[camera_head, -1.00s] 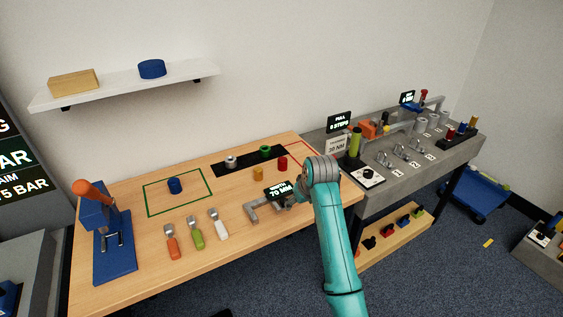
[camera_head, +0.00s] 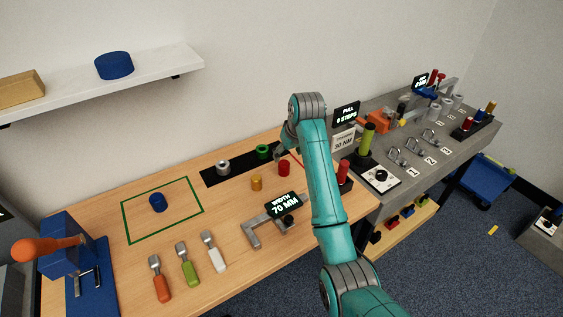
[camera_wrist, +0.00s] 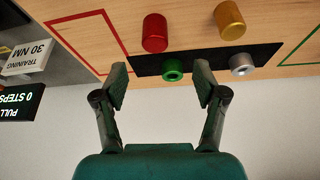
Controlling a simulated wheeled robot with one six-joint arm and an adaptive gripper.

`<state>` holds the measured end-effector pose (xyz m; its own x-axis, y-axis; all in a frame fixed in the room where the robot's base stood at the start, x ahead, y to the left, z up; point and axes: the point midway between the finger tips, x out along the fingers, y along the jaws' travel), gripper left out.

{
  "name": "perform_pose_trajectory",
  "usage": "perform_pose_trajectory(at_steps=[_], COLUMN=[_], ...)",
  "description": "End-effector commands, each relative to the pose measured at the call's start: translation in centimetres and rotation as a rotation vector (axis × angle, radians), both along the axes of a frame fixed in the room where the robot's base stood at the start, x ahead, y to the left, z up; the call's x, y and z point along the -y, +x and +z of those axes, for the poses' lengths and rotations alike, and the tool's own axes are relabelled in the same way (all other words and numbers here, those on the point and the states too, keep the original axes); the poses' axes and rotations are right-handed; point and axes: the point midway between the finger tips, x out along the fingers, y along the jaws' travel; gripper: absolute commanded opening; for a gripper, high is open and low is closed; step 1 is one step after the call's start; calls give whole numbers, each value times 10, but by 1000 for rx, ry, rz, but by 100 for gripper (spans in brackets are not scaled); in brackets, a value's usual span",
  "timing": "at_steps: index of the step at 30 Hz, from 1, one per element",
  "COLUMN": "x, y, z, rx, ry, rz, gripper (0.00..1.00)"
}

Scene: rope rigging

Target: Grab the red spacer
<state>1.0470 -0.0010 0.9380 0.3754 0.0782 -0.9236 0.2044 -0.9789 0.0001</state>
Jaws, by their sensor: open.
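The red spacer (camera_head: 284,168) stands on the wooden table, just left of my arm in the head view. In the wrist view the red spacer (camera_wrist: 155,33) shows near the top, beyond the fingertips and roughly between their lines. My gripper (camera_wrist: 161,82) is open, with nothing between its two fingers. It is apart from the spacer. In the head view my gripper is mostly hidden behind my raised teal arm.
A green spacer (camera_wrist: 174,70) and a silver one (camera_wrist: 242,64) sit on the black strip (camera_wrist: 208,57). A yellow spacer (camera_wrist: 230,20) stands close beside the red one. A width gauge (camera_head: 268,230) lies nearer the table's front. The wall is close behind.

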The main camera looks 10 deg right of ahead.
Motion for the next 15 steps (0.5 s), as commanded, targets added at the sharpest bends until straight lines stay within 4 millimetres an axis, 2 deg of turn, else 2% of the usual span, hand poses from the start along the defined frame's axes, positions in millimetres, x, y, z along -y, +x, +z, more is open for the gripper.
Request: perform_pose_trajectory(at_steps=[7,15], x=[-3,-3], y=[13,22], z=[-34,-50], rx=[-4,-2], ry=[0,0], rz=[0,0], gripper=[71,71])
